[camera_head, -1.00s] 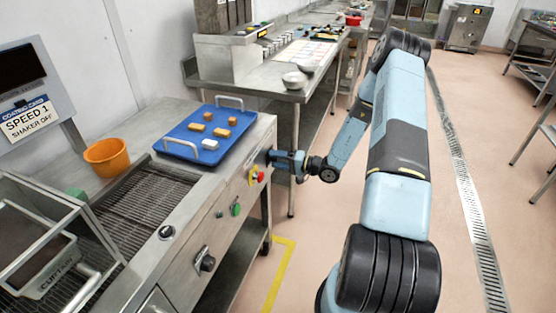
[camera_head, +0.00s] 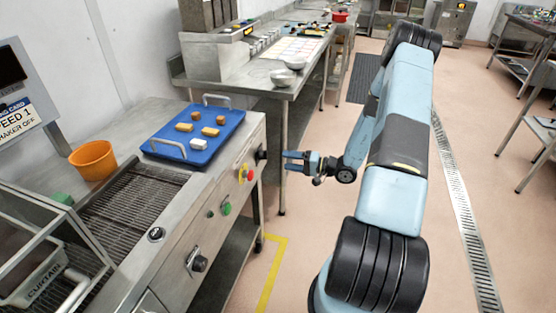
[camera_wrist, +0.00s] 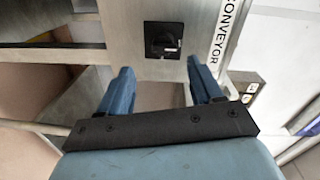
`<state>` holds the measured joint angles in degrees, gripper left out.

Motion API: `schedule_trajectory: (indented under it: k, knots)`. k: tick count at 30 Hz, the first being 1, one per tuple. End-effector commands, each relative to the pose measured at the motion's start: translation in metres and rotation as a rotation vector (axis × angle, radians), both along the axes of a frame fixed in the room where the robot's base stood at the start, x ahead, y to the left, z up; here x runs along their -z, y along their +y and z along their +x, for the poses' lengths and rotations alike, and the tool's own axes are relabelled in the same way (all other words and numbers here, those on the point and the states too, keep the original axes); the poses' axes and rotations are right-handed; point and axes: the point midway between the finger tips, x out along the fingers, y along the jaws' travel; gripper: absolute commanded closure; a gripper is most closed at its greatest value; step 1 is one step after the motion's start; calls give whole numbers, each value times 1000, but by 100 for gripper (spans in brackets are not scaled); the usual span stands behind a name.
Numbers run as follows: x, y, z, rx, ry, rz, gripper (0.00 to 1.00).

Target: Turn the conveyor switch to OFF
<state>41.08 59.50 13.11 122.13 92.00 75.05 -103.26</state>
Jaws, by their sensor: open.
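The conveyor switch (camera_wrist: 163,41) is a black rotary knob on a square black plate, set in the steel front panel beside the label CONVEYOR (camera_wrist: 227,40). In the wrist view it sits ahead of the gap between my fingers, with a light mark on its handle. In the head view the switch (camera_head: 262,155) is a small dark shape near the panel's far end. My gripper (camera_head: 290,161) is open and empty, a short way right of the panel and apart from it. In the wrist view its two blue fingers (camera_wrist: 158,90) are spread. I cannot read the switch's position markings.
A red emergency button on yellow (camera_head: 246,173), a green button (camera_head: 227,208) and another black knob (camera_head: 198,262) are on the same panel. A blue tray (camera_head: 229,128) with several small pieces lies on top, near an orange bucket (camera_head: 93,160). The floor right of the panel is clear.

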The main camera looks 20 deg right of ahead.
Motion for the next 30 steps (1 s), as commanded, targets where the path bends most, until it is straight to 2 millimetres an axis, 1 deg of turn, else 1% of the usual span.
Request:
schedule_trajectory:
  k: [1,3,6,9,13,26,30]
  knots:
    - [0,-8,-5,2,0,-1,35]
    - [-1,-16,-12,1,0,-1,35]
    - [-2,-26,-18,2,1,0,35]
    - [-2,-32,-23,0,1,0,35]
    - [-2,-35,-26,-1,2,0,35]
    - [-2,-35,-26,-1,2,0,35]
    - [-8,-32,-26,-17,4,-5,35]
